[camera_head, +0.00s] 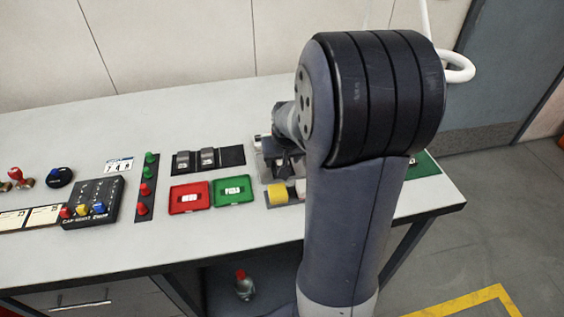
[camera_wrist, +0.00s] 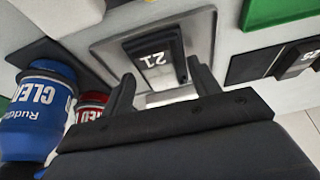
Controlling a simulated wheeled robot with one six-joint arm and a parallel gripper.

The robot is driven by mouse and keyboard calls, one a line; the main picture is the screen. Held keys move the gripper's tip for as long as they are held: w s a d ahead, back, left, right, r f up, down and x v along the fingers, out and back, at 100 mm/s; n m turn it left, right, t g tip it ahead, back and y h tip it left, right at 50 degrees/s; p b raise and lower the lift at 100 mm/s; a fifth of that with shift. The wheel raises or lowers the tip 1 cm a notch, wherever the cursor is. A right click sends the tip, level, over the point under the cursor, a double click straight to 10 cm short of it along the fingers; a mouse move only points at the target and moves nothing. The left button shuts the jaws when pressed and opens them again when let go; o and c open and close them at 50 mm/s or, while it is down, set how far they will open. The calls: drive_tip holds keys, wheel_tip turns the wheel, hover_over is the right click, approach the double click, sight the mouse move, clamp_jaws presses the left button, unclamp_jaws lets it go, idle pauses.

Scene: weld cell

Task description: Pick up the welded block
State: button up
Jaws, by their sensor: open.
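A dark block (camera_wrist: 150,57) with white characters that look like "21" sits on a grey metal plate (camera_wrist: 107,48) in the wrist view. I take it as the welded block; no weld is clear. My gripper (camera_wrist: 160,78) is open, with one dark finger on each side of the near end of the block. I cannot tell whether the fingers touch it. In the head view my arm hides most of this spot; only part of the metal fixture (camera_head: 262,163) shows.
Blue (camera_wrist: 38,110) and red (camera_wrist: 90,103) containers stand close at the gripper's left in the wrist view. In the head view, a black tray (camera_head: 234,155) with two dark blocks, a red tray (camera_head: 176,205), a green tray (camera_head: 220,201) and a yellow item (camera_head: 277,193) lie nearby.

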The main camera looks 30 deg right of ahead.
drive_tip(key=shift+c, duration=0.2)
clamp_jaws()
idle(0.3)
drive_tip(key=shift+r, duration=0.1)
